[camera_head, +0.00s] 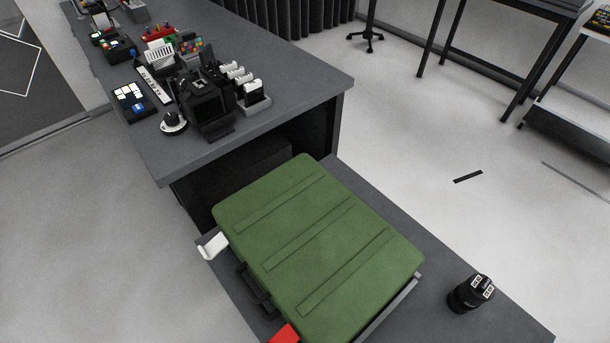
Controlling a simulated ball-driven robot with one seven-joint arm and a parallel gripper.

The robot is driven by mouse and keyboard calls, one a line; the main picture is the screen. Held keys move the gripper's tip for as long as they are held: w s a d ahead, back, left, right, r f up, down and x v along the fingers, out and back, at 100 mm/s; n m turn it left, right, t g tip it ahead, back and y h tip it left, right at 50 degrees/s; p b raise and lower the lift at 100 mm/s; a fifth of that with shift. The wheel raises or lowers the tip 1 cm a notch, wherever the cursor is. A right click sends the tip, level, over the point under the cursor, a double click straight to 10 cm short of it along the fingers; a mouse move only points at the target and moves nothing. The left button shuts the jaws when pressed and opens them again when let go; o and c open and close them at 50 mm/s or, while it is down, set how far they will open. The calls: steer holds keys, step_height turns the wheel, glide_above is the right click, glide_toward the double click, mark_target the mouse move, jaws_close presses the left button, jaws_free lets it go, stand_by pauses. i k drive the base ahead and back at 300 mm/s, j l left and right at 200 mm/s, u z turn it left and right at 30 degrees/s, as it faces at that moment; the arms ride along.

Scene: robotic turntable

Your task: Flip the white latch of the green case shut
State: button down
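The green case (318,238) lies with its lid down on a low grey bench, its ribbed top facing up. The white latch (213,246) is at the case's left corner and sticks outward from the front side, apart from the lid. A red latch (284,334) is at the near end of the same side, partly cut off by the picture's bottom edge. A black handle (256,290) sits between the two latches. My gripper is not in view.
A black cylindrical object with white labels (471,294) stands on the low bench (440,262) right of the case. A higher grey table (290,100) behind carries several devices. Open floor (110,245) lies left of the case.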

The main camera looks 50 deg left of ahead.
mark_target(216, 245)
steer(key=k+j+u, duration=0.15)
steer(key=u, duration=1.45)
